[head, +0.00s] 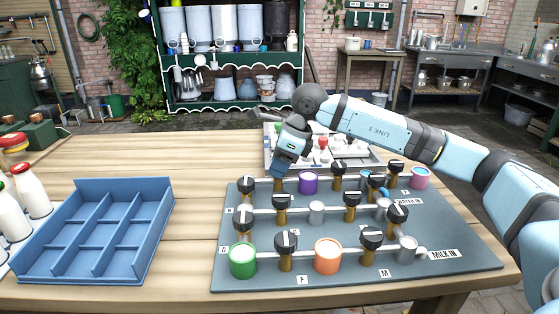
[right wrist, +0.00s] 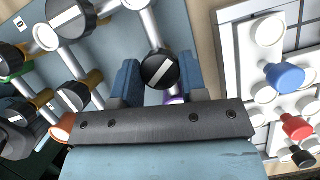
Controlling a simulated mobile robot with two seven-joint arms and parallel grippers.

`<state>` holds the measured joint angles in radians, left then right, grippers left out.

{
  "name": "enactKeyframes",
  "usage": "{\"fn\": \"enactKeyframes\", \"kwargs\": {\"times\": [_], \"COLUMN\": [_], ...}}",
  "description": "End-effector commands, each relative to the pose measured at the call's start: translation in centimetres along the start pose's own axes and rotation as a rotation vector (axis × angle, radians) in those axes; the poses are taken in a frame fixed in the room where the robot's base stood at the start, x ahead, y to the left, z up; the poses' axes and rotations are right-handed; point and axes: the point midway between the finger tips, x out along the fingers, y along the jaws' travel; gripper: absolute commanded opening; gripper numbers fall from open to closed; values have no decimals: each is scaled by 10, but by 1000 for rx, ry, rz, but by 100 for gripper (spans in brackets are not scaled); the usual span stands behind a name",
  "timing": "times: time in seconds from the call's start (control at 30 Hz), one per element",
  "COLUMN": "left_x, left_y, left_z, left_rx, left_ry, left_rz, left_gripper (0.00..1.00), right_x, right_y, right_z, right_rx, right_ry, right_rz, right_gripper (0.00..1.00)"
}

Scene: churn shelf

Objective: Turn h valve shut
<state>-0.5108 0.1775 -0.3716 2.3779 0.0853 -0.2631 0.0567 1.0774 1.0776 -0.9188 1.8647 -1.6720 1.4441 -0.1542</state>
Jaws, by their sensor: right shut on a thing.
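The valve board (head: 450,235) lies on the table with several black-knobbed valves on brass stems. My right gripper (head: 280,173) reaches down over the back row, left of the purple cup (head: 308,183). In the right wrist view its two blue fingers (right wrist: 158,78) are shut on the sides of a black valve knob (right wrist: 161,70). The white line on that knob runs diagonally. In the head view the gripper mostly covers this knob. I cannot read an h label, so I cannot tell from lettering which valve it is. My left gripper is out of view.
Neighbouring knobs (head: 246,185) and (head: 338,169) stand close by. Green (head: 243,259) and orange (head: 327,256) cups stand in front. A blue divided crate (head: 95,230) and milk bottles (head: 32,191) are at left. A white fitting tray (head: 375,158) lies behind the board.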

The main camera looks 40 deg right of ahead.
Motion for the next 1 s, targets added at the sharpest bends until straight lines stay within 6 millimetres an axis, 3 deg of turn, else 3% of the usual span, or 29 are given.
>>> {"fn": "enactKeyframes", "kwargs": {"times": [0.5,1.0], "left_x": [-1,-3], "left_y": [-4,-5], "left_z": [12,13], "left_rx": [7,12], "left_ry": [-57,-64], "left_rz": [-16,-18], "left_gripper": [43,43], "right_x": [0,0], "right_y": [2,2], "right_z": [1,1], "right_rx": [408,575], "right_ry": [0,-1], "right_rz": [-170,-239], "right_gripper": [16,16]}}
